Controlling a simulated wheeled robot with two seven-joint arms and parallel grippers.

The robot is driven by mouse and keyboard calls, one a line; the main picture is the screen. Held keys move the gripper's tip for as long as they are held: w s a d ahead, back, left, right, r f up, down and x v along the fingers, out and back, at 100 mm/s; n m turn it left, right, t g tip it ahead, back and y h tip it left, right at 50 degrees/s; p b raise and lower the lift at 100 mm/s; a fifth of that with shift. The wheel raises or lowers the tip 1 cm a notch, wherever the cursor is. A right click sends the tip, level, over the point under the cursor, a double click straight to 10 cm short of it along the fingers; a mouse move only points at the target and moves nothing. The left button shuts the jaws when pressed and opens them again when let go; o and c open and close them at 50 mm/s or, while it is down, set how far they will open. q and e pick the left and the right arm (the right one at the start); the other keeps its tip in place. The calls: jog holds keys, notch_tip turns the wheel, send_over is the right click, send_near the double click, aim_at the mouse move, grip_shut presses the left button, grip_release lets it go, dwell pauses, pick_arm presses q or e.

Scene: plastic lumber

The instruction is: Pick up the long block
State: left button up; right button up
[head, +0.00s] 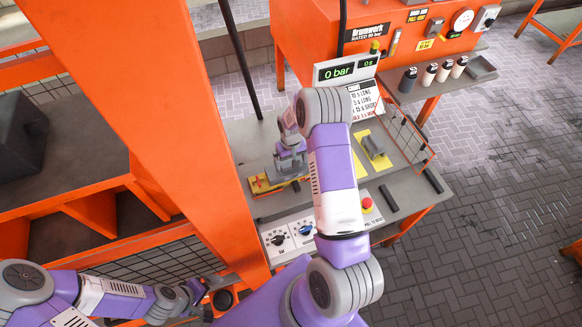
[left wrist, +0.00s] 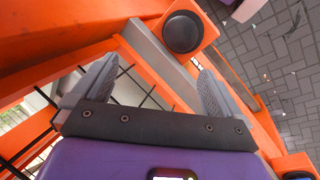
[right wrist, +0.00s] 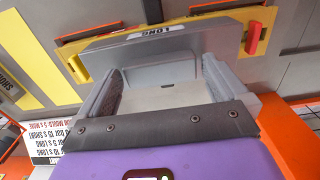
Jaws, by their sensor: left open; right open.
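In the right wrist view a grey mould labelled LONG (right wrist: 165,36) sits on a yellow plate (right wrist: 80,58) with a red tab at its right. A pale grey surface (right wrist: 170,94) shows between my right gripper's fingers; I cannot tell whether it is the long block or part of the mould. My right gripper (right wrist: 165,82) is open over it. In the head view the right gripper (head: 290,163) is over the left yellow plate (head: 268,183), hiding much of it. My left gripper (head: 205,294) is open and empty, low at left, beside an orange frame and wire mesh (left wrist: 130,82).
A second yellow plate with a grey piece (head: 374,146) lies right of my right forearm. A control panel with knobs (head: 289,238) and a red button (head: 367,204) are at the bench front. An orange machine (head: 310,40) stands behind. A thick orange post (head: 160,110) rises between my arms.

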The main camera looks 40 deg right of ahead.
jog(key=c, duration=1.4)
jog(key=shift+w+r, duration=0.1)
jog(key=shift+r, duration=0.05)
